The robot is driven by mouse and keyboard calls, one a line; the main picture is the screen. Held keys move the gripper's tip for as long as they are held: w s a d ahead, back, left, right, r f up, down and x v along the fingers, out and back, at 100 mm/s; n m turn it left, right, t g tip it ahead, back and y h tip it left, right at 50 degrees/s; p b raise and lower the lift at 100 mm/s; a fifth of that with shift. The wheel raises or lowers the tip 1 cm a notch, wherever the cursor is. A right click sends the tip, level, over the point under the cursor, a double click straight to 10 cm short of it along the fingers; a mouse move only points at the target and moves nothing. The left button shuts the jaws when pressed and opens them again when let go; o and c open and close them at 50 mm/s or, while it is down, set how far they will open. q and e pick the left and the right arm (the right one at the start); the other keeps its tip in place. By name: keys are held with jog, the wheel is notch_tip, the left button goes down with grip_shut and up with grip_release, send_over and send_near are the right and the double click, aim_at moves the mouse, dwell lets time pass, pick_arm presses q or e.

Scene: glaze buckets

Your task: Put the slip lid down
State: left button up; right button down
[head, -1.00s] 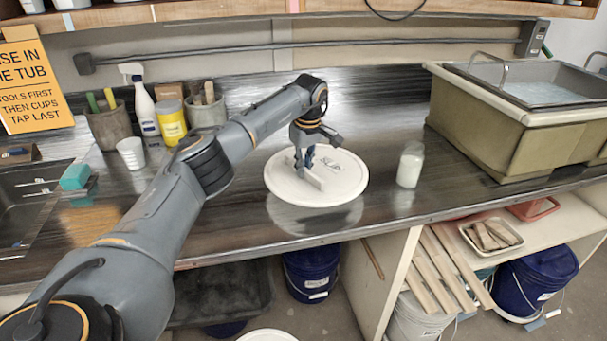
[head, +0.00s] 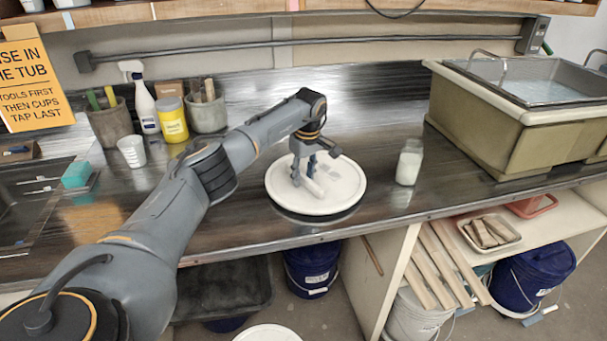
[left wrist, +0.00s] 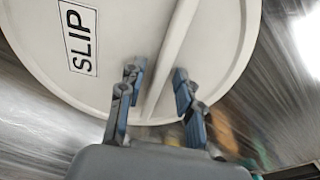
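The slip lid (head: 343,187) is a round white disc with a raised bar handle, lying flat and low at the counter surface near the front edge. In the left wrist view the lid (left wrist: 120,65) shows its "SLIP" label (left wrist: 81,39) and the bar across its middle. My left gripper (head: 304,171) is over the lid. In the left wrist view its two fingers (left wrist: 158,88) stand apart on either side of the bar, with gaps between them and it. My right gripper is not in view.
A whitish jar (head: 409,163) stands right of the lid. The tub (head: 500,130) is at the right, and a white cup (head: 131,152), spray bottle (head: 145,108) and yellow container (head: 172,122) at the left. A blue bucket (head: 312,268) is below the counter. Counter behind the lid is clear.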

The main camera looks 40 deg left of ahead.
pick_arm(q)
notch_tip(320, 180, up, 12)
jog(key=d+b, duration=0.1)
jog(key=b, duration=0.1)
jog(key=shift+s+d, duration=0.2)
jog(key=shift+s, duration=0.1)
jog(key=shift+d, duration=0.1)
